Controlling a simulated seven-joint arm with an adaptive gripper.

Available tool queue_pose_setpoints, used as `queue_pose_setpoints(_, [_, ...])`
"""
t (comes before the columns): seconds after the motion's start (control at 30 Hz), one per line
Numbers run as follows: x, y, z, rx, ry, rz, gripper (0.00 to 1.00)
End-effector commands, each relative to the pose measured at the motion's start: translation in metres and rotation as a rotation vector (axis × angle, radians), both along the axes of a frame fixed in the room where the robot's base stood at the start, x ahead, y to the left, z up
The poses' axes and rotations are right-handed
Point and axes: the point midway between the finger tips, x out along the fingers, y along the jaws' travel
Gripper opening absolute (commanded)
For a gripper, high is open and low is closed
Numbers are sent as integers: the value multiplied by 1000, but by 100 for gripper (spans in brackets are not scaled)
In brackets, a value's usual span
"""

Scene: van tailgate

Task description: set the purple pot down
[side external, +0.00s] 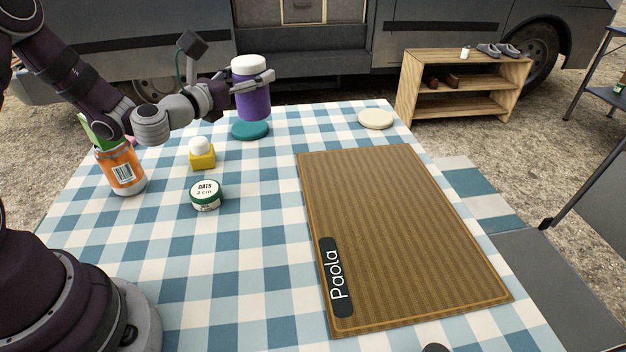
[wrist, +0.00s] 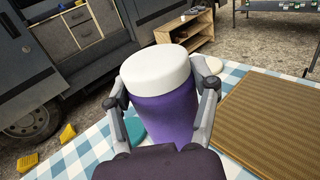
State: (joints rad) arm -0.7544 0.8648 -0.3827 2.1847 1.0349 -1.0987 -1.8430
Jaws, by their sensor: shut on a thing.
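The purple pot (side external: 253,100) has a white lid and is upright in my gripper (side external: 262,78). My gripper is shut around its sides. In the side external view the pot is near the far edge of the checked table, seemingly above the cloth, by a teal disc (side external: 250,130). The wrist view shows the pot (wrist: 168,118) large between both fingers, its white lid (wrist: 156,67) towards the top. Its base is hidden in the wrist view by my gripper.
A brown mat (side external: 400,230) labelled Paola covers the table's right side. A cream disc (side external: 376,119) lies at the far edge. An orange jar (side external: 121,172), a yellow holder with a white ball (side external: 202,158) and an oats tin (side external: 206,196) stand left. Clear cloth (side external: 250,260) lies left of the mat.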

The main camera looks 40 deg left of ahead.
Motion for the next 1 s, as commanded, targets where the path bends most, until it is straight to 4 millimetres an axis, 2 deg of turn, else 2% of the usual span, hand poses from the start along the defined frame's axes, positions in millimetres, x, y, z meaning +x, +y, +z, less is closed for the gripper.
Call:
queue_pose_setpoints(0.2, [-22, -24, 27, 0, -1, -170, 20])
queue_pose_setpoints(0.37, [-43, -50, 30, -7, 1, -322, 20])
queue_pose_setpoints(0.57, [-63, -81, 10, -10, 0, -515, 20])
queue_pose_setpoints(0.77, [-85, -114, -21, -11, 0, -721, 20])
queue_pose_setpoints(0.87, [-106, -139, -43, -14, 1, -873, 20])
queue_pose_setpoints(0.97, [-142, -173, -67, -14, 0, -1083, 20])
queue_pose_setpoints(1.0, [-160, -186, -75, -15, 0, -1174, 20])
